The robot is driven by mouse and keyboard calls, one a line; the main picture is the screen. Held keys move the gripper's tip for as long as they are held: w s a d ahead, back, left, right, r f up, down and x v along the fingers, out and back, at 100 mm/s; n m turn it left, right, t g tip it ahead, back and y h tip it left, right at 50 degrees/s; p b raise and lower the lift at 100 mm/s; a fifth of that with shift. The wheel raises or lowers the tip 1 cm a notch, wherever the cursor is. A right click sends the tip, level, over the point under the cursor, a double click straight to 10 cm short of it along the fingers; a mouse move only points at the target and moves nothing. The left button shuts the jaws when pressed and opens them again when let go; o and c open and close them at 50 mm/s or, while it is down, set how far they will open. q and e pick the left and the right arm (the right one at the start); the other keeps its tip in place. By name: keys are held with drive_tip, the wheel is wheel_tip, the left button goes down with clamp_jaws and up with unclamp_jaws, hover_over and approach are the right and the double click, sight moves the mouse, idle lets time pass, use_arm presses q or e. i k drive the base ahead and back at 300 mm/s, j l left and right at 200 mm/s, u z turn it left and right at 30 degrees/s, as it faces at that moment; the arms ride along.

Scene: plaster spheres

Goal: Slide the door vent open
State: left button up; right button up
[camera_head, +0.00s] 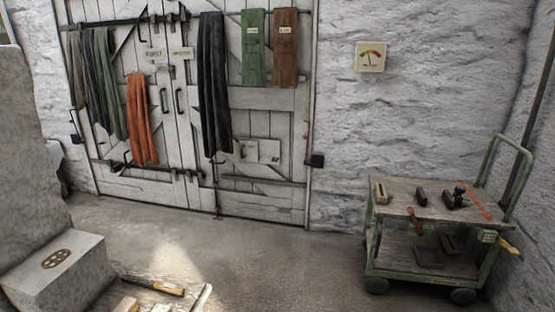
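A large white plank double door (265,196) with black iron hardware stands against the back wall. Low on its right leaf is a small pale panel (260,151) made of two plates side by side; it looks like the door vent. It is too small to tell how far it is slid open. Two dark pull handles (172,99) stand by the seam between the leaves. Neither of my grippers shows in the head view.
Orange (141,120) and black (212,90) cloths hang on the door; the black one ends just left of the panel. A green cart (430,262) with tools stands right. A stone block (60,275) and workbench (200,301) are near left. The floor before the door is clear.

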sight(249, 149)
drive_tip(key=i, duration=1.85)
drive_tip(key=i+j, duration=0.1)
drive_tip(key=i, duration=1.75)
drive_tip(key=l+z, duration=0.05)
drive_tip(key=l, duration=0.05)
